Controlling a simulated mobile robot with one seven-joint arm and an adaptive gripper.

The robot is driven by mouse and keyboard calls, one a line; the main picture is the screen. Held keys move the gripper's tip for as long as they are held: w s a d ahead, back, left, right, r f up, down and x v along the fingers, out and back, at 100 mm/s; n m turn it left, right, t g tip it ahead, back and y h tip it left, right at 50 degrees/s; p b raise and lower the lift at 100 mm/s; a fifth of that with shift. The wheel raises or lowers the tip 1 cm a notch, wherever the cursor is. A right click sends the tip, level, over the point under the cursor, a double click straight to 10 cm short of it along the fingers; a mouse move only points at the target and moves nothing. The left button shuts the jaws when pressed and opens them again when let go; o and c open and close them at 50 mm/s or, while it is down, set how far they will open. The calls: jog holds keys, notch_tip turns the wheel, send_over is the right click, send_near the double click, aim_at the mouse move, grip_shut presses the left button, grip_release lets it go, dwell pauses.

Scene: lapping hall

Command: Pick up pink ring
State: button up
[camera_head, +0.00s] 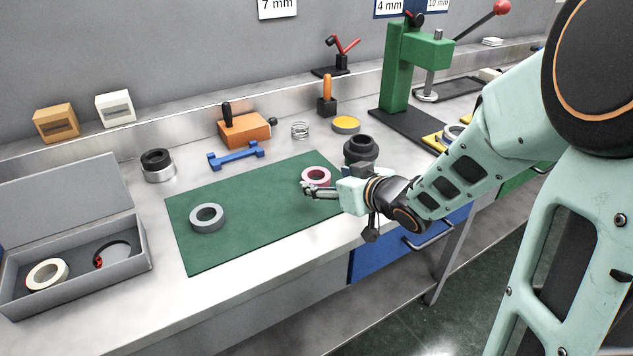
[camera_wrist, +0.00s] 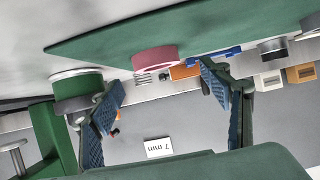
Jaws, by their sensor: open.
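The pink ring (camera_head: 306,176) lies flat near the right end of the green mat (camera_head: 245,240). My gripper (camera_head: 305,189) is low over the mat, just on the near side of the ring, and its fingers partly overlap the ring's near edge in the head view. In the wrist view, which is upside down, the pink ring (camera_wrist: 155,60) sits ahead of and between the spread fingers of my gripper (camera_wrist: 162,80). The fingers are open with nothing between them. I cannot tell the exact gap to the ring.
A grey ring (camera_head: 196,218) lies on the mat's left part. A black stepped part (camera_head: 360,150) stands close behind my gripper. A blue bar (camera_head: 236,155) and orange block (camera_head: 243,131) are behind the mat. An open grey box (camera_head: 130,278) stands at left. The mat's middle is clear.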

aim_at(311, 173)
jog(key=b+x, duration=0.2)
jog(key=x, duration=0.2)
jog(key=shift+w+f, duration=0.25)
jog(key=shift+w, duration=0.05)
jog(key=shift+w+a+f, duration=0.1)
jog(key=shift+w+a, duration=0.1)
jog(key=shift+w, duration=0.1)
jog(key=c, duration=1.3)
jog(key=shift+r, duration=0.25)
